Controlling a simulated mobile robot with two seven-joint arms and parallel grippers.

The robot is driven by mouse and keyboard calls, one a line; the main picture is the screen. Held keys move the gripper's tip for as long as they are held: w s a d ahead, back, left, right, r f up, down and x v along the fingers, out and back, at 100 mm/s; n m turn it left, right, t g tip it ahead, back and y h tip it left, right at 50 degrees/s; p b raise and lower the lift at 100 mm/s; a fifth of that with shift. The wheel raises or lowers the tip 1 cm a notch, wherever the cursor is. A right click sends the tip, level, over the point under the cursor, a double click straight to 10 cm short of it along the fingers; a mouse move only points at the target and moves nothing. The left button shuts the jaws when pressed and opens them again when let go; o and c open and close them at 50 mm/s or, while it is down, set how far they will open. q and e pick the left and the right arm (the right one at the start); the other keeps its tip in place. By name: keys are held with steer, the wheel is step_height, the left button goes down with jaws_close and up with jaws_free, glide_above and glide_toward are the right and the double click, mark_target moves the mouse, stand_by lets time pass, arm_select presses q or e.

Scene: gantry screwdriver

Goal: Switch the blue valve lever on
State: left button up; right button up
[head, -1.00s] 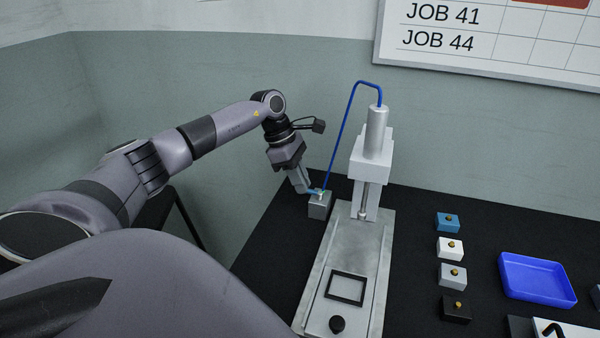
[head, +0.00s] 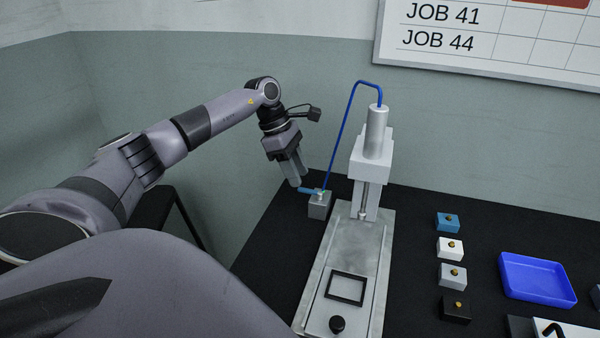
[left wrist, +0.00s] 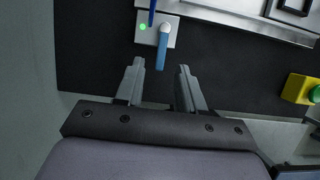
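The blue valve lever (head: 309,191) sits on top of a small grey valve block (head: 319,208), from which a blue hose rises. In the left wrist view the lever (left wrist: 161,52) points from the block (left wrist: 150,38) toward my gripper, and a green light (left wrist: 142,27) glows on the block beside the hose. My left gripper (left wrist: 160,65) is open and empty, its fingertips either side of the lever's free end, without visible contact. In the head view the left gripper (head: 296,185) hangs just left of the block. My right gripper is not in view.
The silver screwdriver gantry (head: 371,160) stands right of the valve block, on a long plate. Several small coloured blocks and a blue tray (head: 538,278) lie farther right. In the left wrist view a yellow box with a green button (left wrist: 300,89) is at right.

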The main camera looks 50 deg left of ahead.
arm_select(q)
steer(key=v, duration=0.4)
steer(key=shift+a+r, duration=0.1)
steer(key=shift+r, duration=0.15)
steer(key=shift+s, duration=0.1)
